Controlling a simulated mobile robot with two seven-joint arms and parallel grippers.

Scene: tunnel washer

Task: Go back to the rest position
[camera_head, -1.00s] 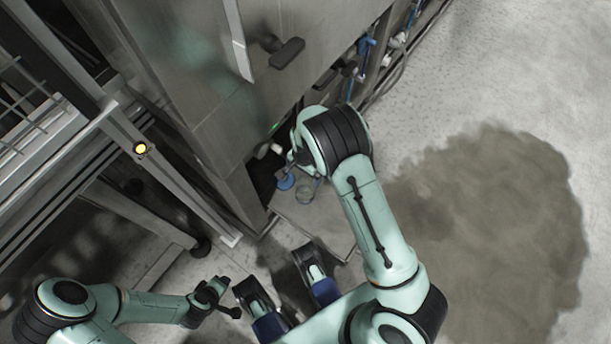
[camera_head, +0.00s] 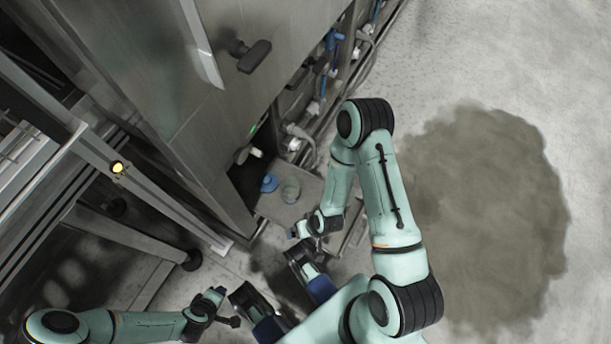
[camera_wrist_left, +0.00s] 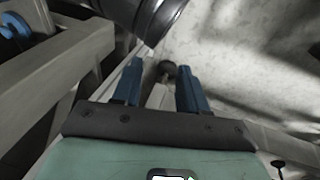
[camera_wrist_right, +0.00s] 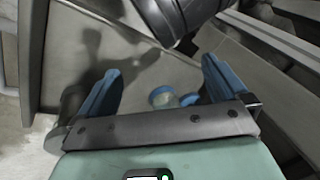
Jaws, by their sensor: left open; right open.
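My right gripper (camera_head: 298,230) is open and empty, low in front of the washer. In the right wrist view its two blue fingers (camera_wrist_right: 163,78) stand wide apart with nothing between their tips. My left gripper (camera_head: 219,294) is small at the lower left of the head view. In the left wrist view its blue fingers (camera_wrist_left: 160,75) are apart and hold nothing. My right arm is folded at the elbow to the right of the washer. My left arm lies low along the bottom edge.
The steel washer (camera_head: 165,110) and a metal frame (camera_head: 100,150) fill the left. A wet patch (camera_head: 490,215) covers open floor at right.

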